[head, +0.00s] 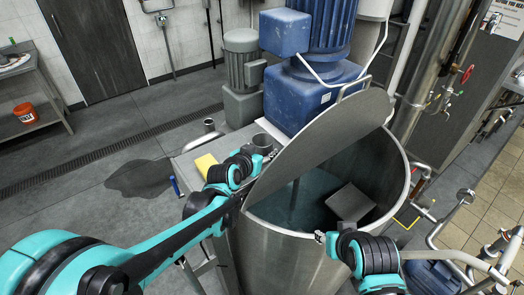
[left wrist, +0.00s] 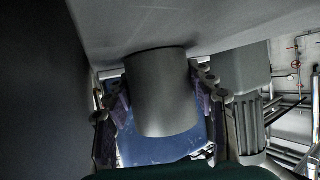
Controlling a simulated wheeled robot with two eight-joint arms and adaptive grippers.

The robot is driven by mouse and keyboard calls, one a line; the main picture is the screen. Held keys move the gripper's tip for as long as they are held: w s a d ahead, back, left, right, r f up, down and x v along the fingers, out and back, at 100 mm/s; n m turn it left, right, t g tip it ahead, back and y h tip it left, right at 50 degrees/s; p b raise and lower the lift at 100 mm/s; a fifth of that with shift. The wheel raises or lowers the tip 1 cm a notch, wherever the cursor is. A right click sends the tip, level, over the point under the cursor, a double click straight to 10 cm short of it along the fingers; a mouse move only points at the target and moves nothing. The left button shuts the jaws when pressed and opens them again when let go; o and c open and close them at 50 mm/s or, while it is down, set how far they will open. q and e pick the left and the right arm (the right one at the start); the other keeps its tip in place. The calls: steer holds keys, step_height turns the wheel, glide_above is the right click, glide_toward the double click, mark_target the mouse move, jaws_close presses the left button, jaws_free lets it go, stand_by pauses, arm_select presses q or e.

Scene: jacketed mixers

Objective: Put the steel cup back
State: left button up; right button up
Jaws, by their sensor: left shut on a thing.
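The steel cup (head: 262,141) is a small grey cylinder at the left of the big vat's raised lid, near the blue motor's base. My left gripper (head: 257,157) is shut on it. In the left wrist view the cup (left wrist: 162,92) sits between the two fingers, one on each side. One end of it is against or close to a flat grey surface; I cannot tell if it touches. My right gripper (head: 322,238) is over the front of the vat, apart from the cup; its finger opening is too small to read.
The open steel vat (head: 270,262) has its round lid (head: 318,150) tilted up beside my left gripper. A grey block (head: 350,203) shows inside the vat. A yellow sponge (head: 205,165) lies on the steel table (head: 183,168). The blue motor (head: 310,95) stands behind.

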arm_select(q)
steer(key=o, duration=1.1)
steer(key=shift+f, duration=0.1)
steer(key=shift+s+a+r, duration=0.1)
steer(key=shift+s+r, duration=0.05)
steer(key=shift+r, duration=0.15)
steer(key=p+v, duration=0.1)
steer(key=v, duration=1)
steer(key=shift+s+p, duration=0.35)
steer(key=shift+p, duration=0.05)
steer(key=s+a+f+n+g+y, duration=0.1)
steer(key=s+a+f, duration=0.1)
steer(key=s+a, duration=0.2)
steer(key=s+a+f+n+g+y, duration=0.2)
steer(key=s+a, duration=0.3)
steer(key=s, duration=0.3)
steer(key=s+a+f+n+g+y, duration=0.1)
steer(key=s+a+f+y, duration=0.1)
steer(key=s, duration=0.4)
steer(key=shift+a+f+n+g, duration=0.15)
steer(key=shift+a+f, duration=0.15)
steer(key=shift+a, duration=0.4)
steer(key=shift+a+f+n+g, duration=0.15)
steer(key=shift+a+f, duration=0.15)
steer(key=shift+a, duration=0.4)
